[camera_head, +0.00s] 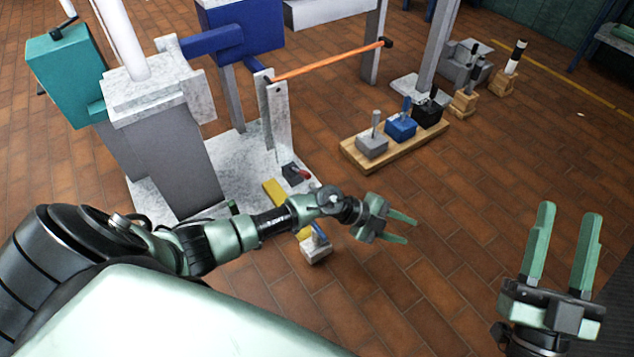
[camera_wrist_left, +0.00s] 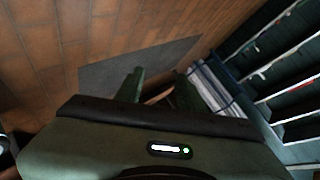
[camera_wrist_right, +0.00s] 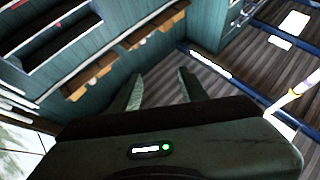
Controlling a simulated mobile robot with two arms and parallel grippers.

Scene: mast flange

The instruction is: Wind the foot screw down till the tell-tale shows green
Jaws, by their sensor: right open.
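My left gripper (camera_head: 411,231) reaches across the middle of the head view, above the brick floor. Its fingers are apart and empty; they also show apart in the left wrist view (camera_wrist_left: 160,80). My right gripper (camera_head: 569,212) is at the lower right, open and empty, with fingers pointing up the picture. A dark block with a red lever (camera_head: 297,173) sits on the pale floor plate (camera_head: 240,160). I cannot tell which part is the foot screw, nor make out any green tell-tale.
A grey pedestal (camera_head: 165,155) carries a white mast (camera_head: 122,35) at upper left, beside a teal box (camera_head: 65,72) and a blue box (camera_head: 240,28). An orange bar (camera_head: 330,62) spans two posts. A wooden board (camera_head: 395,148) holds grey, blue and black handled blocks. Floor at right centre is clear.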

